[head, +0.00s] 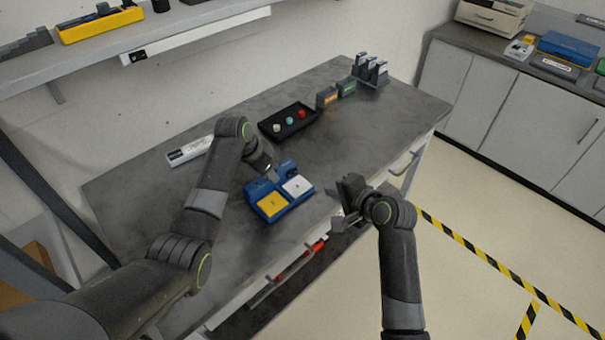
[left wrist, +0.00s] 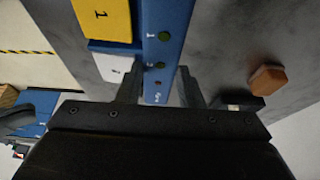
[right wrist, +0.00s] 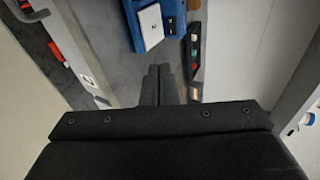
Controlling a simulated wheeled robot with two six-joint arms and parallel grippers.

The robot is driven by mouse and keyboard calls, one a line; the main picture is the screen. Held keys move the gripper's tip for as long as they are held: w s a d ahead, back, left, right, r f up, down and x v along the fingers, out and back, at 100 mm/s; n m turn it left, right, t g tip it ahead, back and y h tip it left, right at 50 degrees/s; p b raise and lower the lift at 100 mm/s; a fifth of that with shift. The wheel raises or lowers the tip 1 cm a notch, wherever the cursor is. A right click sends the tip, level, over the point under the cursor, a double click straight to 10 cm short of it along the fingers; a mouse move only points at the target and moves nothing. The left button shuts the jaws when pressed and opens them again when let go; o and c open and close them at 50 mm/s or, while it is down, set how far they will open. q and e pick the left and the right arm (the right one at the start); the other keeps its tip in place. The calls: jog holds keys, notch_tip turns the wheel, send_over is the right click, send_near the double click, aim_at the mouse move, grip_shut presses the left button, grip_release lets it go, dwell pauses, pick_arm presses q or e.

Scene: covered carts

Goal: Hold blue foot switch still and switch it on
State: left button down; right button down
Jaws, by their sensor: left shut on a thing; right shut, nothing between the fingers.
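The blue foot switch (head: 279,201) sits on the grey table, with a yellow pedal marked 1 (head: 272,204) and a white pedal marked 2 (head: 297,186). My left gripper (head: 268,170) is shut on its blue rear ridge. In the left wrist view the ridge (left wrist: 165,35) with small dark green dots runs between the fingers (left wrist: 160,88). My right gripper (head: 342,204) is shut and empty, right of the switch and apart from it. In the right wrist view its fingertips (right wrist: 157,72) are together, with the white pedal (right wrist: 150,27) ahead of them.
A black tray (head: 275,132) with coloured knobs lies behind the switch. Orange (head: 327,97) and green (head: 348,88) labelled blocks stand beyond it. A white bar (head: 190,151) lies at the left.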

send_near(295, 172)
jog(key=x, duration=0.5)
jog(key=shift+s+d+f, duration=0.1)
jog(key=shift+d+f, duration=0.2)
jog(key=shift+f, duration=0.1)
jog(key=shift+w+a, duration=0.55)
jog(key=shift+w, duration=0.15)
jog(key=shift+w+n+g+y, duration=0.3)
jog(key=shift+w+n, duration=0.05)
jog(key=shift+n, duration=0.05)
jog(key=shift+a, duration=0.1)
jog(key=shift+s+a, duration=0.1)
